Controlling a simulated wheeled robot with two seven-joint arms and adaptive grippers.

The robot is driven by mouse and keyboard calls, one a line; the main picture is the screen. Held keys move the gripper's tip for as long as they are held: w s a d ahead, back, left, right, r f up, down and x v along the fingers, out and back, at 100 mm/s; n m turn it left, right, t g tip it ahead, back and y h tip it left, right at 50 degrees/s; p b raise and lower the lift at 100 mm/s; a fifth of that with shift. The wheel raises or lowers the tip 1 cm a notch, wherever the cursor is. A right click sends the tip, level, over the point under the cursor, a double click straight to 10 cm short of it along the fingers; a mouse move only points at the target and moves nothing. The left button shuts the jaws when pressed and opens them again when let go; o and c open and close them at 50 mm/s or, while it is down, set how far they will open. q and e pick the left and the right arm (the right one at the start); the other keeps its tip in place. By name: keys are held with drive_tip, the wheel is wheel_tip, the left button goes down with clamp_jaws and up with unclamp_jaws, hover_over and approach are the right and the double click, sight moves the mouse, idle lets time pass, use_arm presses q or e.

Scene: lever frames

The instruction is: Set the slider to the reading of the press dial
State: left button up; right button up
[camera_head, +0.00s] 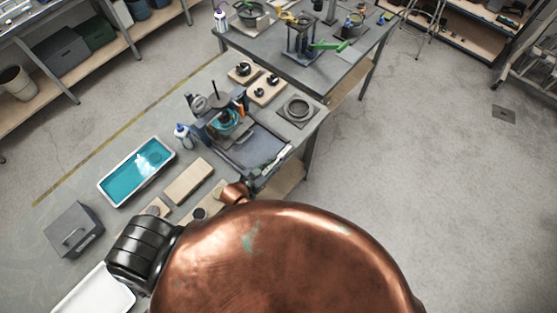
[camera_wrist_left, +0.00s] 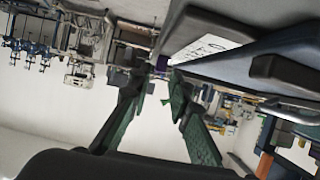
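In the wrist view my left gripper (camera_wrist_left: 160,86) shows two green-and-black fingers with a clear gap between them. It is open and I see nothing held. A dark grey body with a white lettered label (camera_wrist_left: 205,48) is close above and right of the fingers in the wrist view. A machine with a dark round top and teal part (camera_head: 222,118) stands on the near bench in the head view, and may be the press. I cannot make out a dial reading or the slider. My right gripper is not in view.
The bench also holds a white-rimmed teal tray (camera_head: 104,187), a grey box (camera_head: 74,230), a wooden block (camera_head: 190,181) and a bottle (camera_head: 183,136). A second table (camera_head: 345,66) stands behind. A large copper-coloured surface hides the bottom of the head view.

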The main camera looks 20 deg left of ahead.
use_arm(q)
drive_tip(key=v, duration=0.9)
